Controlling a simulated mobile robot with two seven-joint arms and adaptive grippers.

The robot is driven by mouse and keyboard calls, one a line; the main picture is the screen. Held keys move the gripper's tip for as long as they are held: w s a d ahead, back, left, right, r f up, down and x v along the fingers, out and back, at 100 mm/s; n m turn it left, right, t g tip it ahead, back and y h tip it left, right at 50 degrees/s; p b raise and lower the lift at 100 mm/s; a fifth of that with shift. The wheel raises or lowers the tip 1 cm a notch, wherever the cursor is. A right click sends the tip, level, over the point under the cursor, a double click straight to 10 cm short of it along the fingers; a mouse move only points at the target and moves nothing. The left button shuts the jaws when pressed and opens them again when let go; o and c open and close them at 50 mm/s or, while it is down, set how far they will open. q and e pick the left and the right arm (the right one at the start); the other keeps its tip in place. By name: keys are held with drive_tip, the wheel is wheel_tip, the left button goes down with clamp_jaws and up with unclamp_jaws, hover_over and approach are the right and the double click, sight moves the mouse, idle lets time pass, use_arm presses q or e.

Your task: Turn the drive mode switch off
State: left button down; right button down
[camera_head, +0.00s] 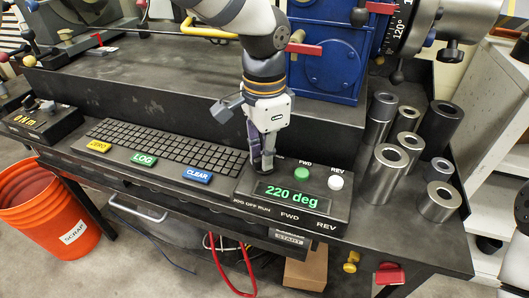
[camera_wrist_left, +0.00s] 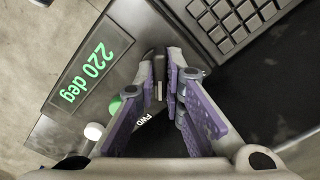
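The drive mode switch (camera_wrist_left: 161,62) is a small dark knob on the control box (camera_head: 338,212), left of its display. In the head view my gripper mostly hides it, above the label "JOG OFF RUN", so its setting cannot be read. My left gripper (camera_head: 263,166) points down onto the switch. In the left wrist view its purple fingers (camera_wrist_left: 161,78) converge with the dark knob between their tips and look closed on it. The green display (camera_head: 292,197) reads "220 deg". My right gripper is not in view.
A green FWD button (camera_head: 302,174) and a white REV button (camera_head: 336,182) sit close to the right of the gripper. A keyboard (camera_head: 170,148) lies to the left. Several metal sockets (camera_head: 385,172) stand to the right. A blue gearbox (camera_head: 328,60) rises behind.

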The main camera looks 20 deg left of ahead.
use_arm(q)
drive_tip(key=shift+r+n+p, duration=0.25)
drive_tip(key=shift+n+p, duration=0.3)
drive_tip(key=shift+n, duration=0.35)
drive_tip(key=n+p, duration=0.1)
drive_tip(key=n, duration=0.2)
drive_tip(key=shift+f, duration=0.1)
drive_tip(key=shift+f+n, duration=0.1)
drive_tip(key=shift+n, duration=1.8)
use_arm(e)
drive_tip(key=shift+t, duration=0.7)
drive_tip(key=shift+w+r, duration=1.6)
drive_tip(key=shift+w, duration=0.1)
use_arm(q)
drive_tip(key=c, duration=1.7)
unclamp_jaws()
